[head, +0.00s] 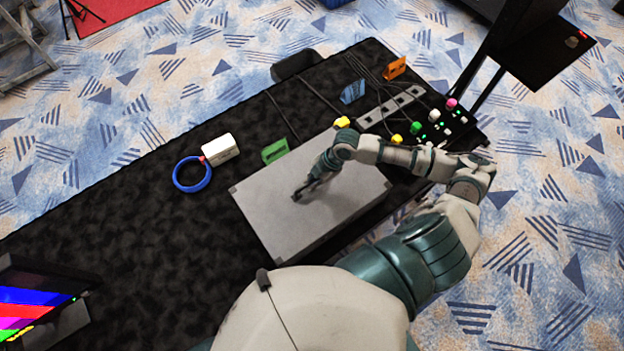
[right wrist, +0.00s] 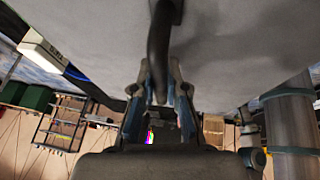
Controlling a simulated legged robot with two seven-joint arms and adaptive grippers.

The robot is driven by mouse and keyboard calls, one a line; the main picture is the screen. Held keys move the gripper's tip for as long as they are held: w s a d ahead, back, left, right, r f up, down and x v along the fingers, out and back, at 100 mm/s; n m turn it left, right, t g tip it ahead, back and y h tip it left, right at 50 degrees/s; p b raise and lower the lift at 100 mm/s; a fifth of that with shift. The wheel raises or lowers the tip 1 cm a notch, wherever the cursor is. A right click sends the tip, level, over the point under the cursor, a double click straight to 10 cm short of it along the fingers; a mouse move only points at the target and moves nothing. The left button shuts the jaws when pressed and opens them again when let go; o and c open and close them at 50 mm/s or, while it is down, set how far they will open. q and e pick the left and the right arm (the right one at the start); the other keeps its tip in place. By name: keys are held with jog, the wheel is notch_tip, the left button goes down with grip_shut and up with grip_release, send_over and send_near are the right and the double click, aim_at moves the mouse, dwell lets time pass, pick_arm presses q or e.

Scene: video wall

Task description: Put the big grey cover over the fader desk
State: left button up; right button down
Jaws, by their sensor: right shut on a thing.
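The big grey cover (head: 285,215) is a flat-topped box with dark corners. It appears over the black table, in the middle of the head view. My right gripper (head: 304,190) is over its top and shut on its dark handle. In the right wrist view the fingers (right wrist: 160,85) close around the black handle (right wrist: 163,35), with the cover's grey surface (right wrist: 235,50) filling the upper part. I cannot make out the fader desk; whether it lies under the cover is hidden. My left gripper is not in view.
A blue ring (head: 178,184), a white box (head: 221,148) and a green block (head: 275,151) lie left of and behind the cover. A grey strip (head: 391,106) and small coloured knobs are at right. A colour-bar screen (head: 35,310) stands at lower left. The table (head: 140,240) between is clear.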

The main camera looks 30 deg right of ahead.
jog(key=c, duration=1.1)
grip_release()
jog(key=v, duration=1.2)
jog(key=shift+f, duration=0.1)
